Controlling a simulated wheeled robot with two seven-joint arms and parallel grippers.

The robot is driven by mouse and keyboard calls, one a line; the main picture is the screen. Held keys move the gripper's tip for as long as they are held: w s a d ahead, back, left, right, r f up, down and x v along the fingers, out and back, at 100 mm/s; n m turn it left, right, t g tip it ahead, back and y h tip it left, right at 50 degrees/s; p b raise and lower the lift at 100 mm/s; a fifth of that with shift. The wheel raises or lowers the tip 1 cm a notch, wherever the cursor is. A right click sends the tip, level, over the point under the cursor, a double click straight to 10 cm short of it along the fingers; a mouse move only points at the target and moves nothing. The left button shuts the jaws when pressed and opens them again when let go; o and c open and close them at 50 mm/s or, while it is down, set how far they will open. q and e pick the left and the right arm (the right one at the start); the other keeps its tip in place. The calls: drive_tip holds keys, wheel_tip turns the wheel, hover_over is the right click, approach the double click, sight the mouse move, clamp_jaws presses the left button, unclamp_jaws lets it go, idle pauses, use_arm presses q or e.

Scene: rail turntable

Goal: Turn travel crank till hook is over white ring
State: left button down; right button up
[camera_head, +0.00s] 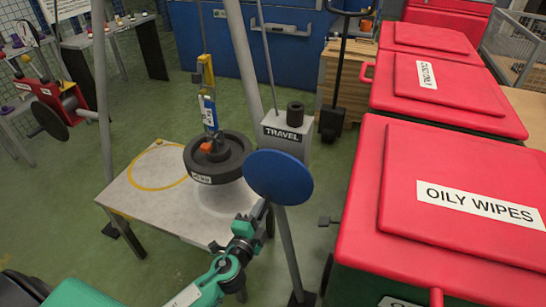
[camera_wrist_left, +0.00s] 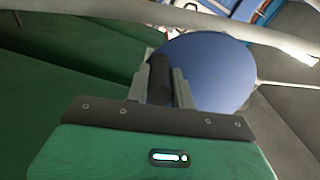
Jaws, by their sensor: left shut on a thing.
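The travel crank shows as a blue disc (camera_head: 278,177) in front of the grey box marked TRAVEL (camera_head: 284,137). My left gripper (camera_head: 262,208) is at the disc's lower edge. In the left wrist view, its fingers are shut around the crank's dark handle (camera_wrist_left: 160,78), beside the blue disc (camera_wrist_left: 208,75). A hoist line with a yellow block (camera_head: 205,70) and a blue-and-white part (camera_head: 208,112) hangs down to an orange piece (camera_head: 207,146) at a dark round weight (camera_head: 219,160). The hook's shape is unclear. A pale round form (camera_head: 215,197) shows below the weight; I cannot make out a white ring.
A pale table (camera_head: 130,193) carries a yellow ring marking (camera_head: 134,180) left of the weight. Grey frame legs (camera_head: 102,90) stand around it. Red bins (camera_head: 405,160), one marked OILY WIPES, crowd the right side. Green floor (camera_head: 60,215) is free at left.

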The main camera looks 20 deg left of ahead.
use_arm(q)
drive_tip(key=shift+d+f, duration=0.15)
drive_tip(key=shift+d, duration=0.25)
drive_tip(key=shift+d+f+b, duration=0.1)
drive_tip(key=shift+d+b, duration=0.25)
drive_tip(key=shift+d, duration=0.35)
drive_tip(key=c, duration=1)
unclamp_jaws()
drive_tip(key=s+b, duration=0.2)
drive_tip(key=s, duration=0.6)
